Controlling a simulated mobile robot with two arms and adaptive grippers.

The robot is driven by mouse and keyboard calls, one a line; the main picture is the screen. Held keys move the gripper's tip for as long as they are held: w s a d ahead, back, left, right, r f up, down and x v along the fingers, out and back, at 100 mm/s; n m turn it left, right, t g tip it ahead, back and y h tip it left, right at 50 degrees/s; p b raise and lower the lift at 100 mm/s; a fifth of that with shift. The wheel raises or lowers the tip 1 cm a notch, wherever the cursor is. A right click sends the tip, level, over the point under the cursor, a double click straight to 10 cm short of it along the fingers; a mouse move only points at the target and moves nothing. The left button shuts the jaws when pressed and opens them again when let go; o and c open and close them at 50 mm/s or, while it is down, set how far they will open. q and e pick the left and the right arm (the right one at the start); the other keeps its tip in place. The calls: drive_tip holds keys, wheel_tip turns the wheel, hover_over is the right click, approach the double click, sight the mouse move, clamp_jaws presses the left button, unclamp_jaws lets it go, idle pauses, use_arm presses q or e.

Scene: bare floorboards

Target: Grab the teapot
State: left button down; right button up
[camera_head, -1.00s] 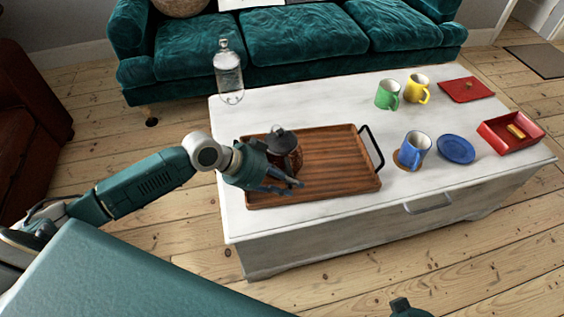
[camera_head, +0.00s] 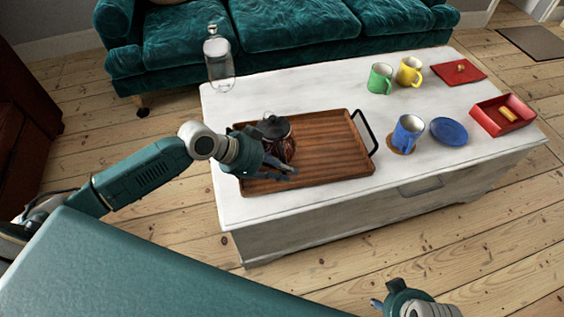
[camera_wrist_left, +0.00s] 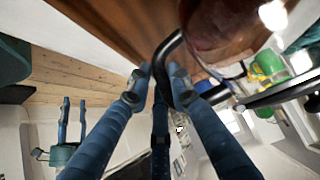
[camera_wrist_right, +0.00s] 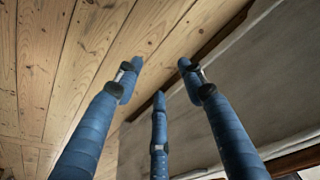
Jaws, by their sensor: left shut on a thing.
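The teapot (camera_head: 287,149) has a glossy dark red-brown body and a dark lid. It stands upright at the left end of the brown wooden tray (camera_head: 335,165) on the white table. My left gripper (camera_head: 281,167) is at its near left side and partly covers it. In the left wrist view, the left fingers (camera_wrist_left: 160,80) are closed on the teapot's dark curved handle (camera_wrist_left: 167,45), beside the body (camera_wrist_left: 215,22). My right gripper (camera_head: 382,298) is low at the bottom edge, away from the table. In the right wrist view its fingers (camera_wrist_right: 160,72) are apart and empty.
A glass bottle (camera_head: 219,65) stands at the table's far left corner. Green (camera_head: 379,79), yellow (camera_head: 407,72) and blue (camera_head: 406,135) mugs, a blue plate (camera_head: 449,131) and a red box (camera_head: 490,121) are on the right. The tray's right half is clear.

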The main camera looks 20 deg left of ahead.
use_arm(q)
drive_tip(key=shift+w+r, duration=0.1)
drive_tip(key=shift+r, duration=0.25)
